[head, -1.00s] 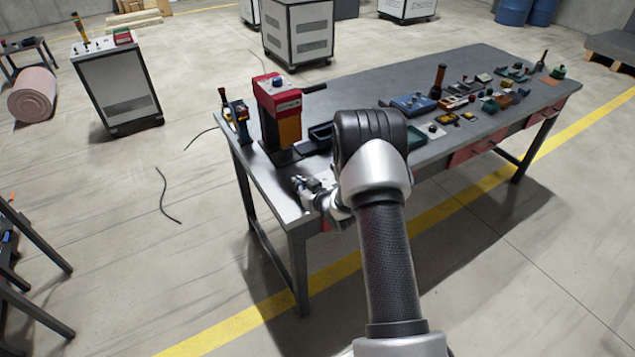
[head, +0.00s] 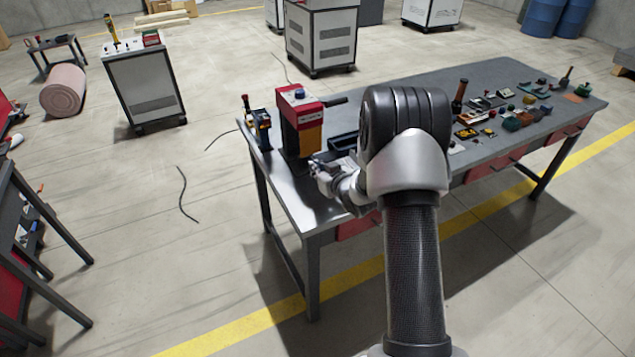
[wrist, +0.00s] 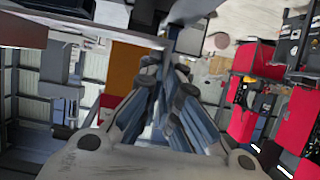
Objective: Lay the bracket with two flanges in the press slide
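The press (head: 308,138) stands at the left end of the workbench, with a red head, an orange front and a dark body. My gripper (head: 318,168) is at the press's near side, low by its base. In the wrist view my gripper's fingers (wrist: 166,72) point up toward the orange press front (wrist: 122,66). A grey piece (wrist: 190,10) shows beyond the fingertips; I cannot tell whether it is the bracket or part of the press. I cannot tell whether the fingers are shut on anything. The press slide cannot be made out behind my gripper.
The workbench (head: 290,192) has a bare strip at its near left corner. A small blue-and-black device (head: 262,128) stands left of the press. A dark tray (head: 345,141) lies right of it, partly behind my arm. Several small parts and tools crowd the bench's right half.

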